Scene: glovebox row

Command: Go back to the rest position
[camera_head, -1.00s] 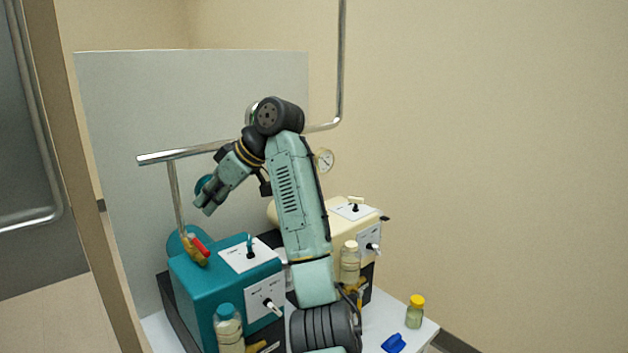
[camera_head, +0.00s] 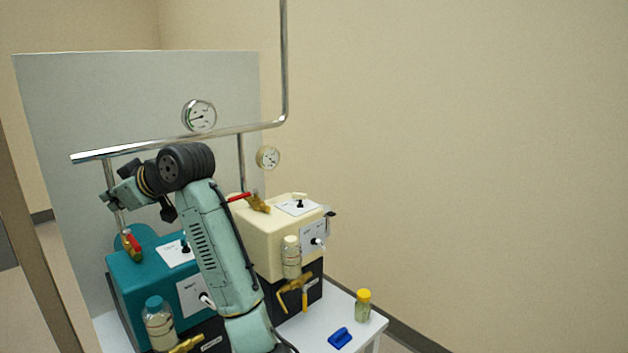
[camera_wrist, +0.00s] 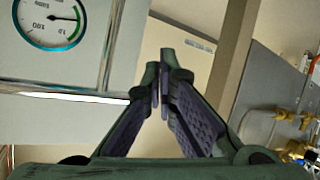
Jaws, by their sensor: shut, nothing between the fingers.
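My gripper (camera_wrist: 163,95) shows in the wrist view with its fingers together and nothing between them. In the head view my gripper (camera_head: 108,198) is at the left end of my raised, bent arm, above the teal unit (camera_head: 135,285), near the metal pipe. It is apart from the units below. My arm hides part of the teal unit and the middle of the table. The fingertips are small in the head view.
A cream unit (camera_head: 270,240) stands right of my arm. A teal-capped bottle (camera_head: 158,325), a yellow-capped jar (camera_head: 363,305) and a blue item (camera_head: 340,338) are near the table front. A metal pipe (camera_head: 230,131) with gauges (camera_head: 199,116) crosses behind my arm. The right side is open.

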